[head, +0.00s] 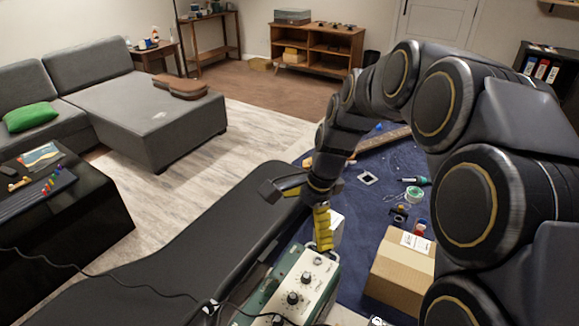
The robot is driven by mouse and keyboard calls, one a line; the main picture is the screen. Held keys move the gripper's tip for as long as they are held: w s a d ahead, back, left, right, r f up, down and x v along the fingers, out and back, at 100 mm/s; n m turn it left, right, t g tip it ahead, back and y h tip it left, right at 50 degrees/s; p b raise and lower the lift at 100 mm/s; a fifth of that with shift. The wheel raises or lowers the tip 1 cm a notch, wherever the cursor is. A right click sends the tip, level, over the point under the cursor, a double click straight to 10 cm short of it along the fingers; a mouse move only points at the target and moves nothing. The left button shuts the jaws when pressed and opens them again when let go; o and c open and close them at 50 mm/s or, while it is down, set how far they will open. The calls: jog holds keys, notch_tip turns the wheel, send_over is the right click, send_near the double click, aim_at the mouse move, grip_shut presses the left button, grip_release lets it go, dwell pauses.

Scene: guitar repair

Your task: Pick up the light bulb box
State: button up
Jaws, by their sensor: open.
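My gripper (319,226) hangs from the arm near the middle of the head view, its yellow finger pointing down. It is open, and I see nothing held in it. A small white box (337,229) stands just right of and behind the yellow finger, which hides part of it. It may be the light bulb box, but no label is readable. I cannot tell whether the finger touches it. The green and cream device with black knobs (312,281) lies directly below and in front of the gripper.
A larger cardboard box (399,279) with a white label sits to the right on the blue rug (366,222). A long black case (190,235) lies at left of the gripper. Small items, including a green-white spool (414,195), are scattered on the rug. A cable crosses the lower left.

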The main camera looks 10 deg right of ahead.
jog(key=w+d+f+m+t, duration=0.1)
jog(key=w+d+f+m, duration=0.35)
jog(key=w, duration=0.25)
jog(key=m+t, duration=0.1)
jog(key=m, duration=0.7)
send_over(330, 218)
jog(key=s, duration=0.1)
jog(key=f, duration=0.7)
jog(key=shift+d, duration=0.2)
jog(key=x, duration=0.5)
jog(key=d+x, duration=0.1)
jog(key=x, duration=0.1)
jog(key=shift+a+f, duration=0.1)
jog(key=shift+f, duration=0.35)
jog(key=c, duration=1.1)
